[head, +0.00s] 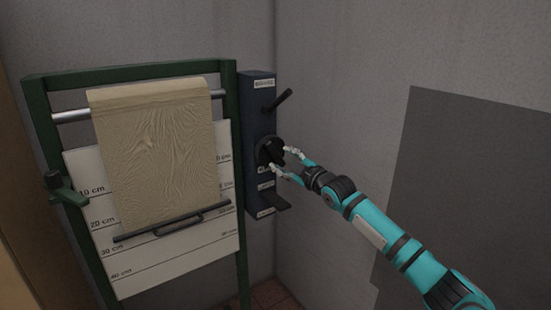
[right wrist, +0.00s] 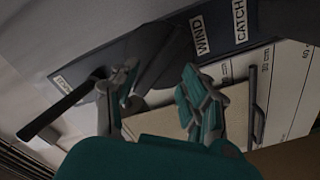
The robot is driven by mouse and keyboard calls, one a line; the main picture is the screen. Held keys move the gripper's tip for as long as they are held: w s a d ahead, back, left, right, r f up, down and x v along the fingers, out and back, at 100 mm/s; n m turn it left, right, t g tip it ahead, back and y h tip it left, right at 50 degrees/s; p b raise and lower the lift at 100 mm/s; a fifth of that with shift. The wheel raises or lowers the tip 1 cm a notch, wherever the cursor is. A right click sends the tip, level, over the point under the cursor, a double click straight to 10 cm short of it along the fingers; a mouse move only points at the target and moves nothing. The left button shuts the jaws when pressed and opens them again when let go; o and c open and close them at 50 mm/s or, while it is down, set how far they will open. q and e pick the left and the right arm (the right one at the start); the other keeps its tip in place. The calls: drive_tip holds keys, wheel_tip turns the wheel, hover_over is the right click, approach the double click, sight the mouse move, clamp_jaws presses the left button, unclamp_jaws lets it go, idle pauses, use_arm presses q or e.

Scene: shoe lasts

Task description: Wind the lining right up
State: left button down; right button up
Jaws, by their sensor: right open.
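The lining (head: 155,150) is a tan grained sheet hanging from a metal roller bar (head: 72,116) in a green frame. Its lower edge has a dark bar with a handle (head: 180,222), hanging between the 20 cm and 30 cm lines at the left. A dark blue control box (head: 259,95) on the frame's right side carries a round black knob (head: 268,150). My right gripper (head: 281,160) is open at the knob, fingers either side; contact is unclear. In the right wrist view the gripper (right wrist: 160,88) partly covers the dark knob. My left gripper is not in view.
A black lever (head: 281,100) sticks out above the knob and another dark lever (head: 272,203) below it. Labels WIND (right wrist: 200,34) and CATCH (right wrist: 240,20) show on the box. A marked white board (head: 190,250) stands behind the lining. A green knobbed bracket (head: 66,192) is on the left post.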

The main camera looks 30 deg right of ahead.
drive_tip(key=n, duration=0.2)
drive_tip(key=n+p, duration=0.1)
drive_tip(key=n, duration=0.1)
drive_tip(key=n+p, duration=0.1)
drive_tip(key=n, duration=0.1)
drive_tip(key=shift+r, duration=0.25)
drive_tip(key=shift+f+n, duration=0.15)
drive_tip(key=shift+n, duration=0.95)
drive_tip(key=shift+n+p, duration=0.65)
drive_tip(key=shift+n, duration=0.55)
drive_tip(key=n, duration=0.5)
drive_tip(key=shift+p, duration=0.4)
drive_tip(key=n, duration=0.4)
drive_tip(key=shift+p, duration=0.35)
drive_tip(key=n, duration=0.4)
drive_tip(key=shift+n+p, duration=0.3)
drive_tip(key=shift+p, duration=0.1)
drive_tip(key=shift+n, duration=1)
drive_tip(key=n+p, duration=0.1)
drive_tip(key=n, duration=0.2)
drive_tip(key=shift+n+p, duration=0.35)
drive_tip(key=shift+n, duration=1.25)
drive_tip(key=shift+w+f, duration=0.1)
